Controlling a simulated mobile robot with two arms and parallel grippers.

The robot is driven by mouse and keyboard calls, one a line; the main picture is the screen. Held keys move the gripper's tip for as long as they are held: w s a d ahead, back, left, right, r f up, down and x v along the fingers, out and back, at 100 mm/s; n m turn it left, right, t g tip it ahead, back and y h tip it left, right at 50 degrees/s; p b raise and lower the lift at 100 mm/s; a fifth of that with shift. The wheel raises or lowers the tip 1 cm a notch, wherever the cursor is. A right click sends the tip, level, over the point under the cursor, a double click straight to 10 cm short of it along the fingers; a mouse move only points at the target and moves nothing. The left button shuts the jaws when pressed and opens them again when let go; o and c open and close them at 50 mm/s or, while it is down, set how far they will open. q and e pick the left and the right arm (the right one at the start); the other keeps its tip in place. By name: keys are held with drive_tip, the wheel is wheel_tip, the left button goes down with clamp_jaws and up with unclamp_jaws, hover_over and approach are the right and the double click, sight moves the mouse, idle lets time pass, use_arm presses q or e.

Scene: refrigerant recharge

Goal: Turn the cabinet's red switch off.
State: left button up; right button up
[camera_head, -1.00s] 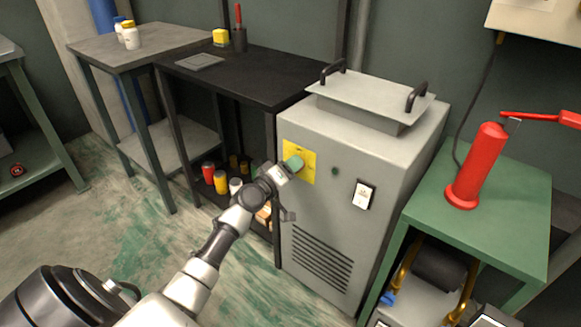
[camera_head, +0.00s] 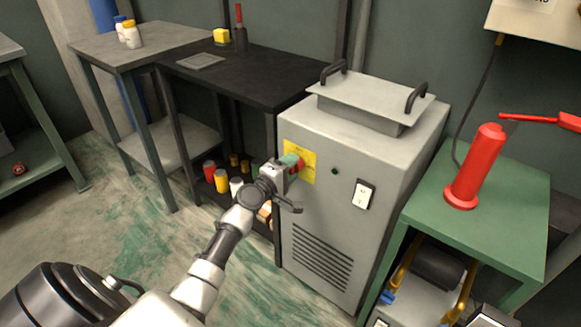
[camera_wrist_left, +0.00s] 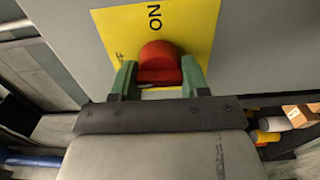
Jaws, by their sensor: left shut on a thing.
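The grey cabinet (camera_head: 335,200) stands in the middle of the head view, with a yellow plate on its front face. The red switch (camera_wrist_left: 159,62) sits on that yellow plate (camera_wrist_left: 200,30), just below the printed word ON, which appears turned sideways in the left wrist view. My left gripper (camera_wrist_left: 158,80) has its green fingers on either side of the switch and is shut on it. In the head view the left gripper (camera_head: 292,162) covers part of the plate, and a bit of the red switch (camera_head: 301,166) shows past the fingers. My right gripper is not in view.
A white rocker switch (camera_head: 363,194) and a small dark green knob (camera_head: 335,171) are on the cabinet front to the right. A green table (camera_head: 510,215) with a red cylinder (camera_head: 477,165) stands right. A black bench (camera_head: 255,75) stands left. Open floor lies front left.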

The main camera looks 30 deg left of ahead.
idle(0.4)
use_arm(q)
drive_tip(key=o, duration=0.9)
drive_tip(key=shift+s, duration=0.1)
drive_tip(key=s+a, duration=0.1)
drive_tip(key=s, duration=0.9)
drive_tip(key=shift+s, duration=0.35)
